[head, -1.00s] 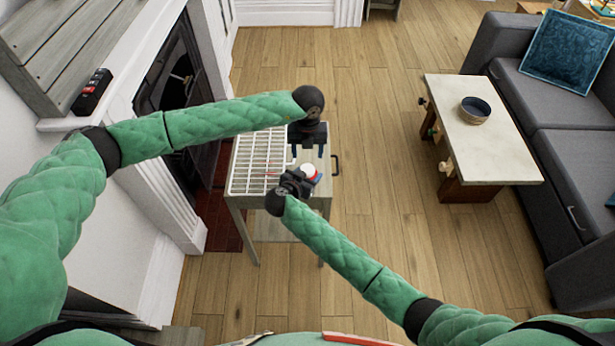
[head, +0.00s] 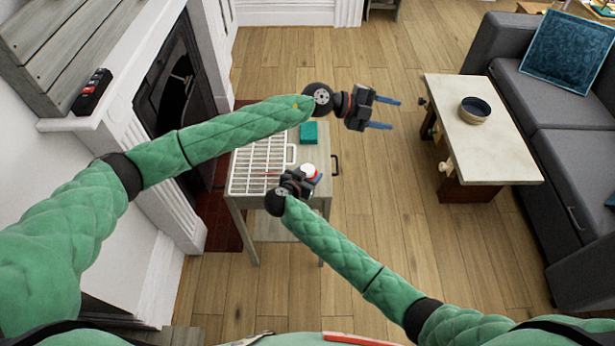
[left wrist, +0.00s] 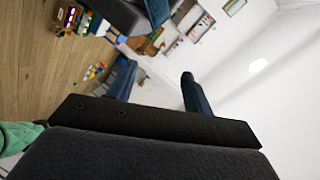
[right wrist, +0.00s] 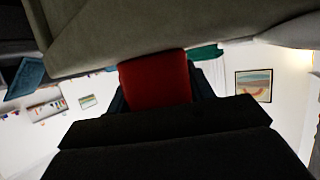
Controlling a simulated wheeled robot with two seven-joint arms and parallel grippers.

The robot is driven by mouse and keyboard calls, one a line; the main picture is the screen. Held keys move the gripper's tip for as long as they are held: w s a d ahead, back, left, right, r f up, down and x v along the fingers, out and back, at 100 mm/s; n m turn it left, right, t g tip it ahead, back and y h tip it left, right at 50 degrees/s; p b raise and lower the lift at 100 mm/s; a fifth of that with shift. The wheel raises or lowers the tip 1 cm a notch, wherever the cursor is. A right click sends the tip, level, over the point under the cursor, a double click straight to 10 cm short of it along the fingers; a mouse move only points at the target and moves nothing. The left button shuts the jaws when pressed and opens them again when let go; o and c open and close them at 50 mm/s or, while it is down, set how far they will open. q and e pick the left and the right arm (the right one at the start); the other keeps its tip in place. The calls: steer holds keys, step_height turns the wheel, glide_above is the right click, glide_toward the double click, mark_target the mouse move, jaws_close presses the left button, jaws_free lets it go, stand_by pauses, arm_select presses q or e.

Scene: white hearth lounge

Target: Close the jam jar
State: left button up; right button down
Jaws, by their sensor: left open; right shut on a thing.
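The jam jar shows in the head view as a small thing with a round white top (head: 309,170) on the small side table (head: 322,153). Its red body (right wrist: 155,80) sits between the fingers in the right wrist view. My right gripper (head: 312,180) is shut on the jar from the near side and hides most of it. I cannot tell whether the white top is a seated lid. My left gripper (head: 394,114) is open and empty, up and to the right of the side table, with its blue fingers pointing right.
A white rack (head: 258,172) covers the left of the side table. A teal block (head: 308,132) lies at its back. A coffee table (head: 490,140) with a bowl (head: 475,110) stands at right, before a grey sofa (head: 565,140). A fireplace (head: 180,85) is at left.

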arm_select(q)
steer(key=w+r+n+t+h, duration=0.3)
steer(key=w+r+n+t, duration=0.2)
steer(key=r+n, duration=0.1)
steer(key=w+a+f+n+t+y, duration=0.2)
steer(key=w+a+n+t+y, duration=0.9)
steer(key=n, duration=0.7)
steer(key=s+a+f+n+g+y, duration=0.1)
steer(key=a+f+n+g+y, duration=0.2)
steer(key=f, duration=0.3)
steer(key=s+a+f+n+g+y, duration=0.2)
steer(key=a+f+n+g+y, duration=0.15)
steer(key=f, duration=0.25)
steer(key=s+a+f+g, duration=0.1)
steer(key=s+f+g, duration=0.1)
steer(key=s+g, duration=0.1)
steer(key=s+a+f+g, duration=0.1)
steer(key=s+f+g, duration=0.1)
steer(key=s, duration=0.3)
steer(key=s+a+f+g, duration=0.1)
steer(key=s+f+g, duration=0.2)
steer(key=s+g, duration=0.1)
steer(key=shift+s+a+g+y, duration=0.25)
steer(key=shift+s+g, duration=0.1)
steer(key=shift+s, duration=0.15)
